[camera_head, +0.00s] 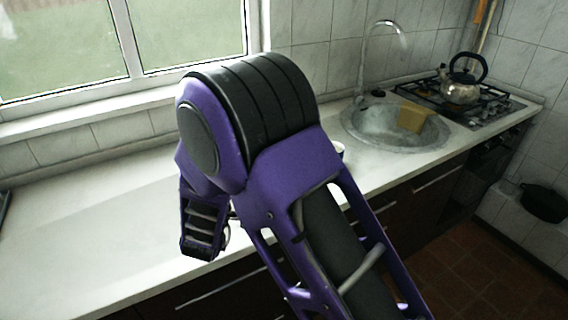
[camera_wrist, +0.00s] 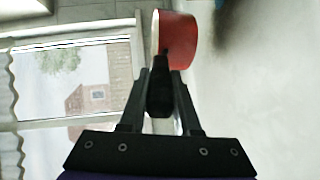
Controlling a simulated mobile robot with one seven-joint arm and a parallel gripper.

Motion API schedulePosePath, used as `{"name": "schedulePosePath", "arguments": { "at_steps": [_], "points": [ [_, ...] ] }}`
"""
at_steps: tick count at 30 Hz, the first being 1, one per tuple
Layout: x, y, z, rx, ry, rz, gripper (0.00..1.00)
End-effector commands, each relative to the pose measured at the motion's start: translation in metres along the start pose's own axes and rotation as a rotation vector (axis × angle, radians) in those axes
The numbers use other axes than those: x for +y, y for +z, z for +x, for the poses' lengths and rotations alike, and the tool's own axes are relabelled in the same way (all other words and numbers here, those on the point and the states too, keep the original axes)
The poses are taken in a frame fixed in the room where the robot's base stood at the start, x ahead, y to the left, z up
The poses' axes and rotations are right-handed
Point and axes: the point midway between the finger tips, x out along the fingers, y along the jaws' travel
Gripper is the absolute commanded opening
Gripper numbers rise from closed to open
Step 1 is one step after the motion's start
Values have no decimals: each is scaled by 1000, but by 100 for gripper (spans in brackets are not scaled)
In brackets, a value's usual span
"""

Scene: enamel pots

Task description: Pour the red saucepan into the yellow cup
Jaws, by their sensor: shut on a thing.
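The red saucepan (camera_wrist: 178,33) shows at the top of the wrist view, with a pale rim on its left side. Its dark handle (camera_wrist: 160,88) runs down between the fingers of my gripper (camera_wrist: 163,78), which is shut on it. The saucepan's inside is hidden. In the head view my purple arm covers the middle of the counter and hides the saucepan.
The white counter (camera_head: 80,235) looks clear on the left, under the window. A black pot (camera_head: 543,202) is at far right.

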Motion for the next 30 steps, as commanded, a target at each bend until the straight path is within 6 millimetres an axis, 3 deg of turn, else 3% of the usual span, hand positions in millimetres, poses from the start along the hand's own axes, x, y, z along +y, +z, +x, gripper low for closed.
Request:
{"name": "schedulePosePath", "arguments": {
  "at_steps": [15,30],
  "points": [
    [25,30,-4,35,23,252,0],
    [30,32,-5,41,23,280,0]
  ]
}}
